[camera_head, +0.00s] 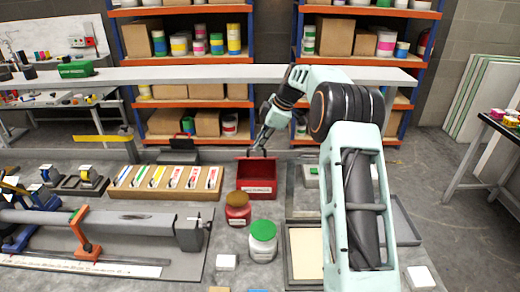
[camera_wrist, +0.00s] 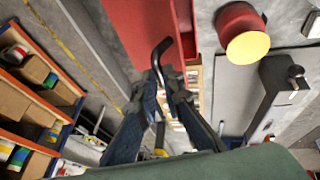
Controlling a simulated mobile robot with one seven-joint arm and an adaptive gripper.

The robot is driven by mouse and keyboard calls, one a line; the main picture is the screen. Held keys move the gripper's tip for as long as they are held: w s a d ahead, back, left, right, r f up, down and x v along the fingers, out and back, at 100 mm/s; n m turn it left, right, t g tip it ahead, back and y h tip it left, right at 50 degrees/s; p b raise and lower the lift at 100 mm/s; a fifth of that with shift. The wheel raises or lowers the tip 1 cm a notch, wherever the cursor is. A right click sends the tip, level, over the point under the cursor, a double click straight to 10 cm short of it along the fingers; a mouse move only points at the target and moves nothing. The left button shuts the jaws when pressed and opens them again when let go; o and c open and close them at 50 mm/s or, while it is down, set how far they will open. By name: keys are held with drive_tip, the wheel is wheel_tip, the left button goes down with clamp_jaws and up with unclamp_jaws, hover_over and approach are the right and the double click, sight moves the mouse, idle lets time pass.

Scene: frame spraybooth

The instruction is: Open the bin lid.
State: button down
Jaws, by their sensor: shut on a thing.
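The red bin (camera_head: 257,194) stands on the grey bench near the middle of the head view, with a pale label on its front. My gripper (camera_head: 260,150) is at the bin's back upper edge. In the wrist view, my gripper (camera_wrist: 167,82) is shut on a curved black handle (camera_wrist: 160,50), in front of a red surface (camera_wrist: 130,30) of the bin. The fingers hide part of the handle. I cannot clearly tell how far the lid is raised.
A jar with a brown top (camera_head: 238,208) and a green-topped jar (camera_head: 263,241) stand close in front of the bin. A wooden rack (camera_head: 168,182) of coloured cards lies to the left. Trays lie to the right, partly behind my arm.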

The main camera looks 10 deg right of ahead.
drive_tip(key=shift+w+d+r+p, duration=0.1)
drive_tip(key=shift+w+d+p, duration=0.1)
drive_tip(key=shift+w+p, duration=0.3)
drive_tip(key=shift+w+d+r+p, duration=0.1)
drive_tip(key=shift+w+d+p, duration=0.1)
drive_tip(key=shift+w+p, duration=0.25)
drive_tip(key=shift+f, duration=0.15)
drive_tip(key=c, duration=2.5)
unclamp_jaws()
drive_tip(key=o, duration=0.5)
drive_tip(key=shift+w+f, duration=0.45)
drive_tip(key=shift+w, duration=0.25)
drive_tip(key=shift+c, duration=0.2)
drive_tip(key=shift+s+r, duration=0.3)
drive_tip(key=shift+r, duration=0.2)
drive_tip(key=shift+w+r, duration=0.1)
drive_tip(key=v, duration=1.2)
